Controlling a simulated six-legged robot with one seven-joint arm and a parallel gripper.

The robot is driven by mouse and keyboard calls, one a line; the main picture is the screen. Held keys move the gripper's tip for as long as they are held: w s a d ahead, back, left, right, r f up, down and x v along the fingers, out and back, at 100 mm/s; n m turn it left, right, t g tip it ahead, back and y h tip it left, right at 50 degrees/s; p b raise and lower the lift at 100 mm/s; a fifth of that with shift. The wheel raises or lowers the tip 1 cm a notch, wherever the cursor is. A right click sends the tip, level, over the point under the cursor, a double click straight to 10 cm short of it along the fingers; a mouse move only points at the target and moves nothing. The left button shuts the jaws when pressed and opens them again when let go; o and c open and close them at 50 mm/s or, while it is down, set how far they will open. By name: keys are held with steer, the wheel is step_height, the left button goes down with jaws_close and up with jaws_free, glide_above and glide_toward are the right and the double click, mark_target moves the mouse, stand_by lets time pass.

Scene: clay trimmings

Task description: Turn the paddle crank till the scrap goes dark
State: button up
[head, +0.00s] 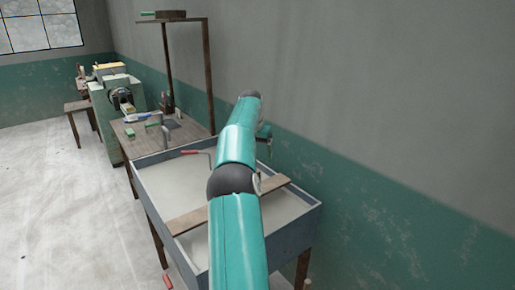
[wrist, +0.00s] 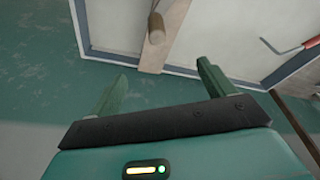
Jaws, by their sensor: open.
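My gripper (wrist: 160,82) is open, with nothing between its two green fingers in the wrist view. In the head view my arm hides most of it. Beyond the fingertips a wooden plank (wrist: 155,55) lies across a trough of pale slurry. A tan rounded wooden piece (wrist: 156,28), perhaps the crank's grip, stands over the plank, apart from the fingers. The plank also shows in the head view (head: 190,218), its middle hidden by my arm. The slurry (head: 180,185) looks pale and even; I cannot make out separate scrap or a paddle.
The grey-blue trough rim (head: 153,205) stands close to the green-painted wall. A bent rod with a red handle (head: 191,152) is at its far end. A wooden bench (head: 140,145) with tools, a tall shelf frame (head: 209,75) and a green machine (head: 105,110) stand beyond.

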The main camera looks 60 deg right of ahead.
steer(key=shift+f, duration=0.55)
steer(key=shift+a+f, duration=0.1)
steer(key=shift+f, duration=0.25)
steer(key=x, duration=0.3)
steer(key=a+x, duration=0.1)
steer(key=x, duration=0.2)
steer(key=a+x, duration=0.1)
steer(key=x, duration=0.2)
steer(key=shift+s+f, duration=0.1)
steer(key=shift+f, duration=0.4)
steer(key=c, duration=1.4)
steer(key=shift+w+d, duration=0.45)
steer(key=shift+w, duration=0.25)
steer(key=shift+w+d, duration=0.4)
steer(key=shift+w, duration=0.25)
steer(key=shift+w+d, duration=0.2)
steer(key=shift+w, duration=0.2)
